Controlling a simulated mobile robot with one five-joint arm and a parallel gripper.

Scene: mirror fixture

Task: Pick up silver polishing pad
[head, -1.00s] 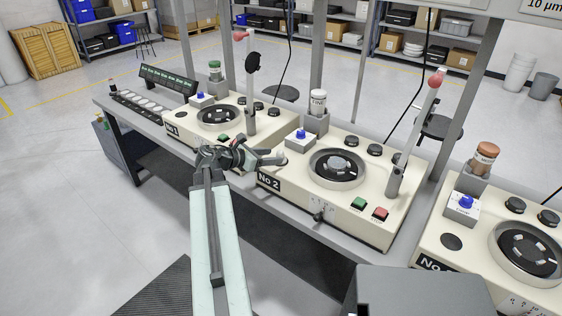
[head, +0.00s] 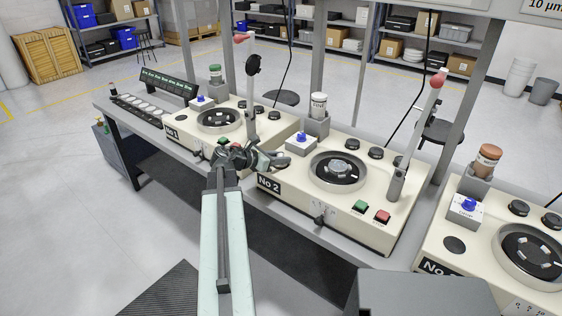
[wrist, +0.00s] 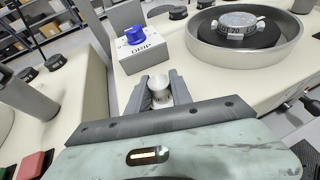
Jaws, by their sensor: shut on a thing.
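The silver polishing pad (wrist: 158,88) shows in the wrist view as a small, pale silver round piece between my two fingers. My gripper (wrist: 157,93) is shut on it, over the cream top of the No 2 machine. In the head view my gripper (head: 276,159) is at the left front part of the No 2 machine (head: 300,187), left of its bowl. The pad cannot be made out there behind the fingers. Whether the pad still touches the machine top, I cannot tell.
A blue-knobbed drip box (wrist: 142,49) stands just beyond my gripper. The round bowl (wrist: 245,42) with a numbered dial is to its right. The No 1 machine (head: 190,125) is at left, and the No 3 machine (head: 440,262) at right.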

